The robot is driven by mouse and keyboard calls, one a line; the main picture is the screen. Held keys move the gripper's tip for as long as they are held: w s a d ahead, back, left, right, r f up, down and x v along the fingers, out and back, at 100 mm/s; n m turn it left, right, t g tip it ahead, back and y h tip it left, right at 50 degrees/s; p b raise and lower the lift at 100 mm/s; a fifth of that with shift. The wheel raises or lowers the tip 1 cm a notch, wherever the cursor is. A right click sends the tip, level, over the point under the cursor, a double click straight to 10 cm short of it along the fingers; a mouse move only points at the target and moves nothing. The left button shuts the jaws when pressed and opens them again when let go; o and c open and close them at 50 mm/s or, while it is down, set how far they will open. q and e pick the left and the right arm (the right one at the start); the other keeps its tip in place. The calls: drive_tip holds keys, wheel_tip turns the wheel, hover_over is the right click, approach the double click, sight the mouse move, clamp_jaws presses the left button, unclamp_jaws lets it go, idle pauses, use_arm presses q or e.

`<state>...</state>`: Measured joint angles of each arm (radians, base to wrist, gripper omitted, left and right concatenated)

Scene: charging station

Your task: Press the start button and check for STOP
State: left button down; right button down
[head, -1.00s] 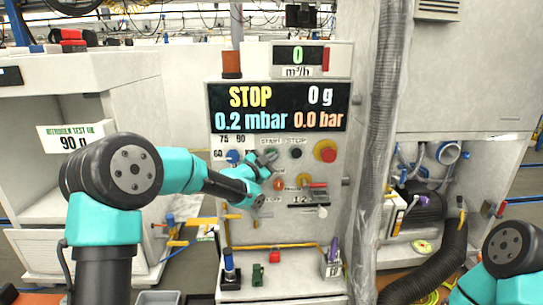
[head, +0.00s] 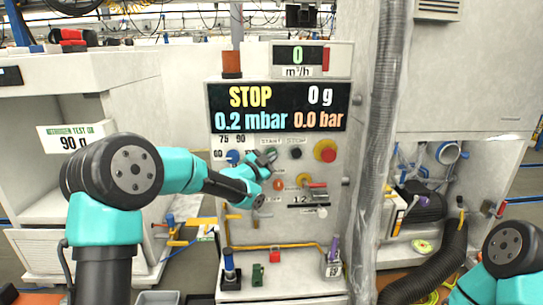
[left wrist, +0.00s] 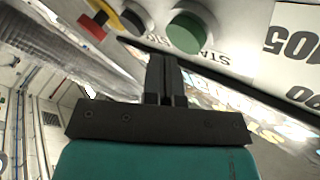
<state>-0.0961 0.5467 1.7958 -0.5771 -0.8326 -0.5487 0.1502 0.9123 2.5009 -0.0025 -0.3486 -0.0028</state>
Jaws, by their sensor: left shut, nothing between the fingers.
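The control panel's display (head: 277,107) reads STOP, 0 g, 0.2 mbar and 0.0 bar. My left gripper (head: 266,157) is at the panel just below the START label (head: 270,141). It is shut and empty. In the head view it covers much of the start button's area. In the left wrist view the green start button (left wrist: 190,28) stands just beyond the shut fingertips (left wrist: 165,62). I cannot tell whether they touch it. The black stop button (head: 296,153) is to the right of the gripper. My right gripper is out of view.
A red and yellow emergency knob (head: 325,151) is right of the stop button. An orange button (head: 304,180) and a red-handled switch (head: 316,185) sit lower. A grey hose (head: 381,130) hangs at the panel's right. A small screen (head: 298,56) above reads 0.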

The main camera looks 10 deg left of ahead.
use_arm(q)
drive_tip(key=shift+w, duration=0.15)
drive_tip(key=shift+w+a, duration=0.1)
drive_tip(key=shift+w, duration=0.15)
drive_tip(key=shift+w+a, duration=0.15)
drive_tip(key=shift+w, duration=0.25)
idle(0.9)
drive_tip(key=shift+s, duration=0.1)
drive_tip(key=shift+s+d, duration=0.3)
drive_tip(key=shift+s, duration=0.45)
drive_tip(key=s, duration=0.2)
drive_tip(key=s+d, duration=0.1)
drive_tip(key=s, duration=0.1)
drive_tip(key=shift+s+d, duration=0.2)
drive_tip(key=shift+s, duration=0.2)
idle(0.3)
idle(0.4)
